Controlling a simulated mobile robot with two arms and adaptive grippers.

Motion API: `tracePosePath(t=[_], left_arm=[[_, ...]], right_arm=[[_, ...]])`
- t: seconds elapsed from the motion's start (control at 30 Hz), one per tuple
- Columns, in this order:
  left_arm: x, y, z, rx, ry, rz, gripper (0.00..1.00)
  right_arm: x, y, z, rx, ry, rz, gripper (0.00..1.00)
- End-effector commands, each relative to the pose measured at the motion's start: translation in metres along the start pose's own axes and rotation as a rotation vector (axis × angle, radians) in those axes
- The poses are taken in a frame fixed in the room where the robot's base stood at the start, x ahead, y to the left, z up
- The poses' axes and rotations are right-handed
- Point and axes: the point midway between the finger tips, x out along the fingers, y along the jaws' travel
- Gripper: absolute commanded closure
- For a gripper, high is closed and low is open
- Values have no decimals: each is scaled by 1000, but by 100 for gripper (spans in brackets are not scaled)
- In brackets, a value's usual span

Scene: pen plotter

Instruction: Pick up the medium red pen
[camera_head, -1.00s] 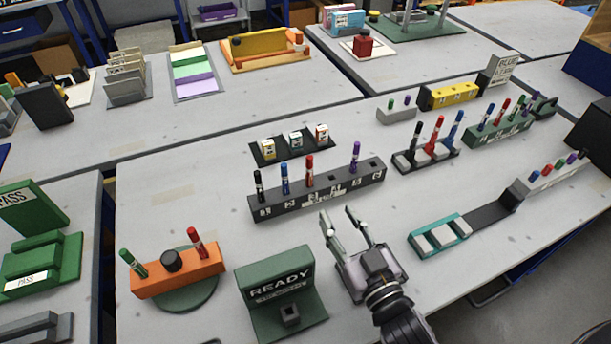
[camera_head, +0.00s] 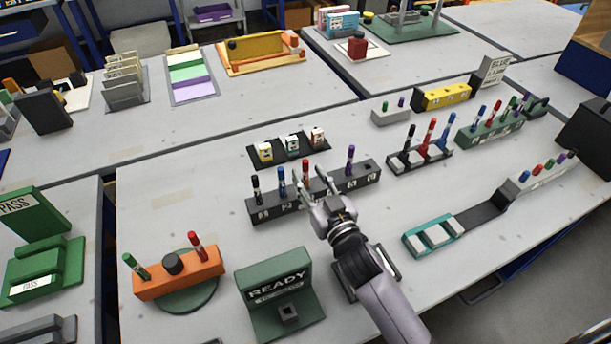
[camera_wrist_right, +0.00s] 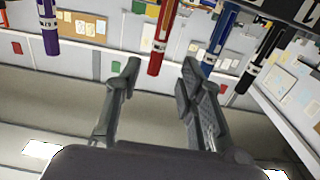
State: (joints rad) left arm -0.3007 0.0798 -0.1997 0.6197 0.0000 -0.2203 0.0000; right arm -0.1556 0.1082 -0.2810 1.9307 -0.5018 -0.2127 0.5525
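A red pen (camera_head: 306,170) stands upright in a long dark rack (camera_head: 262,212), between a blue pen (camera_head: 282,180) and a purple pen (camera_head: 350,160). My right gripper (camera_head: 314,184) is at the front of this rack, close to the red pen, and partly hides the rack. In the right wrist view, which looks upside down, the red pen (camera_wrist_right: 160,38) hangs between the two spread fingertips (camera_wrist_right: 160,72), with a gap on each side. The right gripper is open and empty. My left gripper is not seen.
More red pens stand in the orange holder (camera_head: 180,275), the small black rack (camera_head: 420,160) and the green rack (camera_head: 490,132). A green READY stand (camera_head: 282,300) is on the front of the table. A teal-ended track (camera_head: 440,237) lies to the right.

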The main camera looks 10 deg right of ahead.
Motion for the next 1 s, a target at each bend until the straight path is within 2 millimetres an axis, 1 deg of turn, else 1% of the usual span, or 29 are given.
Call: tracePosePath(t=[0.03,0.1,0.27,0.37,0.57,1.0], left_arm=[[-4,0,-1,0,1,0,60],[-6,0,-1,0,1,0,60],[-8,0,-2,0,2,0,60],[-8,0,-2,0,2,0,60],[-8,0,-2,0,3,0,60],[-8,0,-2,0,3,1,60]], right_arm=[[8,2,-2,-3,2,0,64],[19,5,-1,-2,2,0,64],[38,6,1,-1,1,0,64],[42,6,2,-1,1,0,64],[42,6,2,0,1,0,64],[42,5,2,0,1,0,93]])
